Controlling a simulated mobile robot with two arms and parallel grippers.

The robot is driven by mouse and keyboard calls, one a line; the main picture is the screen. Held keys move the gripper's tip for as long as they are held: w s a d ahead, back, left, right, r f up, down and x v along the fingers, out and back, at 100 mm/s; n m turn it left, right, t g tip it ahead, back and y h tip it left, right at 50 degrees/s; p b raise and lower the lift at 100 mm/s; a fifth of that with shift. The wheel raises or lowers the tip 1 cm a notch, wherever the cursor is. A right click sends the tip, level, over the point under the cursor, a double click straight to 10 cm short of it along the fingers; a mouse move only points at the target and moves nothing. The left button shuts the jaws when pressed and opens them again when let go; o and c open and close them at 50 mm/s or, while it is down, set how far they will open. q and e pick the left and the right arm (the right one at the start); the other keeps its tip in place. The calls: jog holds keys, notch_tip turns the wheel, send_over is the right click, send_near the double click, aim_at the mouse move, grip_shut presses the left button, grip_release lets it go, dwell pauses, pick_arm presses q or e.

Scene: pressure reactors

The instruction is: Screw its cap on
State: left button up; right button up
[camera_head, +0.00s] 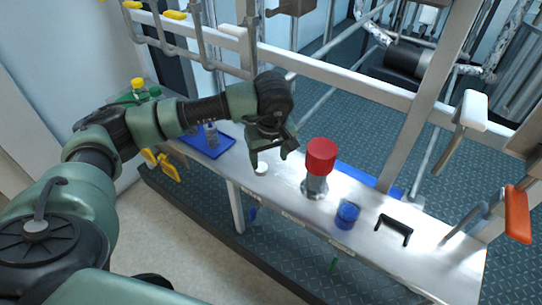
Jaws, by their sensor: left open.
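My left gripper (271,161) is open and points down over the white bench. A small white round piece that looks like a cap (261,169) lies on the bench at its fingertips. The jaws are not closed on it. A small clear bottle (211,134) stands upright on a blue tray (212,152) to the left, apart from the gripper. I cannot tell whether its top is bare. My right gripper is not in view.
A metal vessel with a red top (321,157) stands on the bench right of the gripper. A blue round container (347,213) and a black handle (394,230) are farther right. Metal rails run behind. Yellow- and green-capped bottles (138,88) stand far left.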

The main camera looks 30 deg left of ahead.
aim_at(263, 170)
pick_arm(q)
jog(key=shift+w+a+r+y, duration=0.2)
jog(key=shift+a+r+y, duration=0.05)
jog(key=shift+a, duration=0.35)
jog(key=shift+w+a+r+y, duration=0.2)
jog(key=shift+a+y, duration=0.05)
jog(key=shift+a, duration=0.3)
jog(key=shift+s, duration=0.1)
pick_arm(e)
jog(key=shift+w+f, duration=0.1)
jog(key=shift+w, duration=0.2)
pick_arm(q)
jog(key=shift+x, duration=1)
jog(key=shift+f, duration=0.35)
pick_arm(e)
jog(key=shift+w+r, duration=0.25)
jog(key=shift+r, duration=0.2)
